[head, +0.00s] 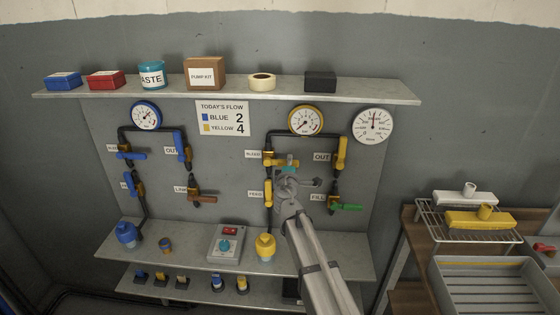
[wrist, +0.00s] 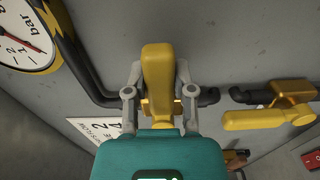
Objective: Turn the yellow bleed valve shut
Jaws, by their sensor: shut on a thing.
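The yellow bleed valve (head: 269,158) sits on the black pipe below the yellow-rimmed gauge (head: 305,120), with a small label at its left. In the wrist view its yellow handle (wrist: 157,70) stands across the line of the pipe. My gripper (head: 284,167) is at this valve and partly hides it in the head view. In the wrist view my gripper (wrist: 157,92) has one grey finger on each side of the handle and is shut on it. The valve body behind the handle is mostly hidden.
The yellow feed valve (head: 268,192) is just below, its handle along the pipe. A yellow-handled valve (head: 342,153) and a green-handled valve (head: 346,207) are to the right. Blue valves (head: 131,155) are at the left. A shelf (head: 220,90) with boxes runs above.

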